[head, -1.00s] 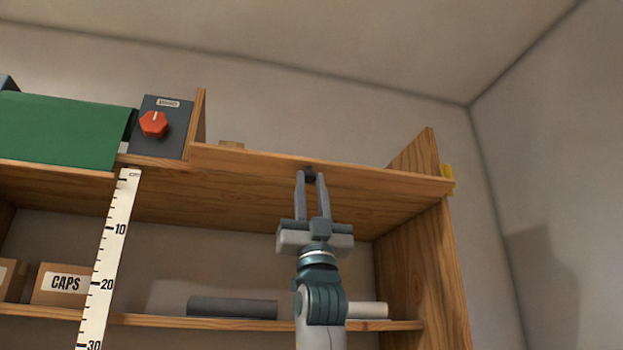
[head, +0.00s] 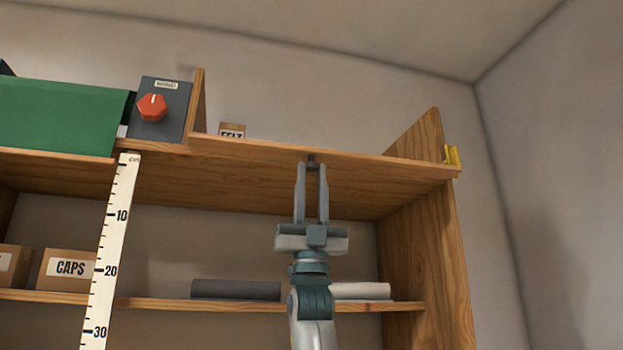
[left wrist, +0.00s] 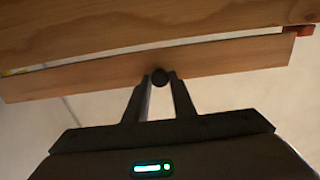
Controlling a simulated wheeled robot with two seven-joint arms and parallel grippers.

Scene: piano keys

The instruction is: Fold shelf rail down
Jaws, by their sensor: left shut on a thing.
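The shelf rail (head: 240,149) is a long wooden strip along the front edge of the top shelf. In the left wrist view the rail (left wrist: 90,82) is the lower board, with a narrow pale gap between it and the wood above. A small dark knob (left wrist: 160,78) sits on the rail at mid-length. My left gripper (head: 312,168) reaches up from below and is shut on this knob, one finger on each side. My right gripper is not in view.
A small labelled box (head: 232,130) stands on the top shelf behind the rail. A dark panel with a red dial (head: 152,107), a green cloth (head: 60,115) and a hanging ruler (head: 108,250) are to the left. Yellow pieces (head: 452,155) sit at the right end.

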